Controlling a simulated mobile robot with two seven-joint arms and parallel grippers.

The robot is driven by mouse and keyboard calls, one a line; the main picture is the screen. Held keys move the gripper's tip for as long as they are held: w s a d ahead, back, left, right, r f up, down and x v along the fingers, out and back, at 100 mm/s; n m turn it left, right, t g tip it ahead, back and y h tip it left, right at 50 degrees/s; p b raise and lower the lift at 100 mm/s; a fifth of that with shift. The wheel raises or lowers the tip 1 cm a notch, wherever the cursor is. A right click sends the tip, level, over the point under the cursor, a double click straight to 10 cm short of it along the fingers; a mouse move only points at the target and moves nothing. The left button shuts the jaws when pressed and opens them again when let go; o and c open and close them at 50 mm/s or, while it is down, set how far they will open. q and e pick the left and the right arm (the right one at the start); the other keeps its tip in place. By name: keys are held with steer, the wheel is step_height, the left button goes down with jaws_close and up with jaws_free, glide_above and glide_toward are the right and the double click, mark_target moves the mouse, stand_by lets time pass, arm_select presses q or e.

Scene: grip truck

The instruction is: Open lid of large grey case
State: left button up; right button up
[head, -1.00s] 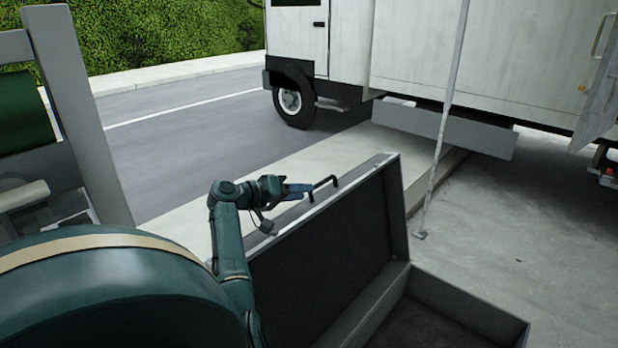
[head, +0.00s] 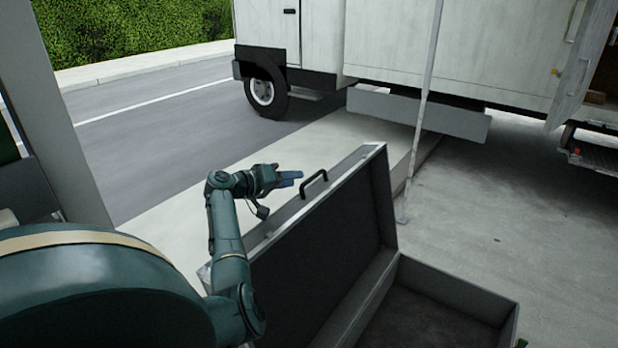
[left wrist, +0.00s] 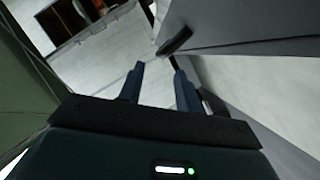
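The large grey case (head: 455,290) lies at the lower right in the head view, with its dark inside showing. Its lid (head: 330,245) is swung up and stands steeply tilted on the left side of the case. A black handle (head: 314,184) sits on the lid's upper edge; it also shows in the left wrist view (left wrist: 176,41). My left gripper (head: 298,179) is just left of the handle, apart from it. In the left wrist view its two fingers (left wrist: 158,70) are spread with nothing between them. My right gripper is not in view.
A white truck (head: 450,50) stands behind, with a thin pale pole (head: 424,110) between it and the case. A grey upright post (head: 65,115) is at the left. Pavement right of the case (head: 560,240) is clear.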

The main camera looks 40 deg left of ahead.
mark_target(307, 191)
arm_select(q)
steer(key=b+x, duration=0.2)
steer(key=x, duration=0.4)
steer(key=shift+f, duration=0.15)
steer(key=shift+w, duration=0.45)
steer(key=shift+c, duration=0.5)
jaws_close()
